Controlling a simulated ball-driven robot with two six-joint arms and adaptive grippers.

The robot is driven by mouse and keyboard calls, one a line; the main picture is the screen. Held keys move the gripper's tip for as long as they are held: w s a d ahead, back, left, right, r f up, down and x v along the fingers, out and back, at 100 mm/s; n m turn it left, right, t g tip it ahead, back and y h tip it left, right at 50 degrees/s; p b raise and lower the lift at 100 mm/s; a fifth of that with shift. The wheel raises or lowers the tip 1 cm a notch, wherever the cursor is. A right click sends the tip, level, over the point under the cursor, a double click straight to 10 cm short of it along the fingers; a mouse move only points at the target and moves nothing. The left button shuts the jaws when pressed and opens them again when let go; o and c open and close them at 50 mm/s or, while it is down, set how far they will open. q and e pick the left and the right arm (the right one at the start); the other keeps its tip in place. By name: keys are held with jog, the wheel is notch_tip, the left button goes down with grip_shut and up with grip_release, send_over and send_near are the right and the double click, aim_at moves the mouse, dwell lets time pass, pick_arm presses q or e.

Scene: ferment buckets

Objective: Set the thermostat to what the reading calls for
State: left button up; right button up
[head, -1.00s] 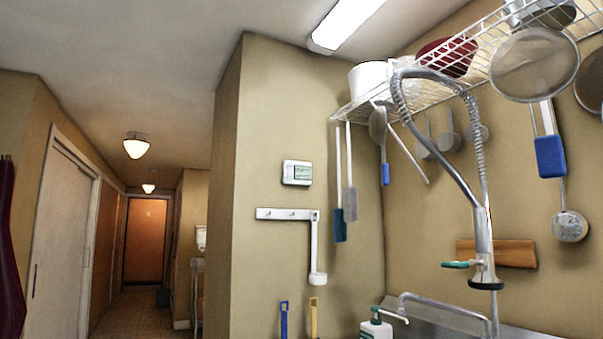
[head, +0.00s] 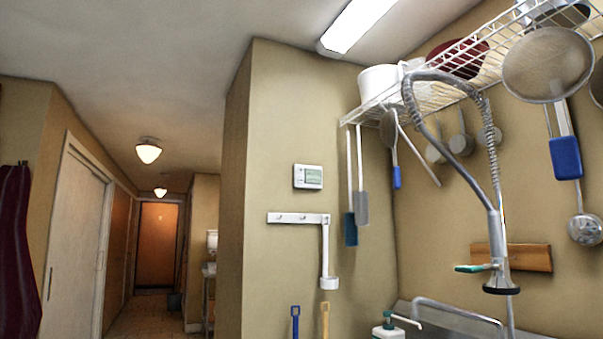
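The thermostat (head: 308,177) is a small white box with a greenish-grey display. It is fixed to the tan wall in the middle of the head view, above a white hook rail. The display is too small to read from here. No separate reading or gauge can be made out. Neither of my grippers is in view.
A white hook rail (head: 298,218) with a white ladle-like tool is below the thermostat. To the right are a wire shelf (head: 440,93), hanging strainers and utensils, a spray faucet (head: 493,250) and a soap bottle (head: 388,329). A corridor (head: 145,312) opens at left with free floor.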

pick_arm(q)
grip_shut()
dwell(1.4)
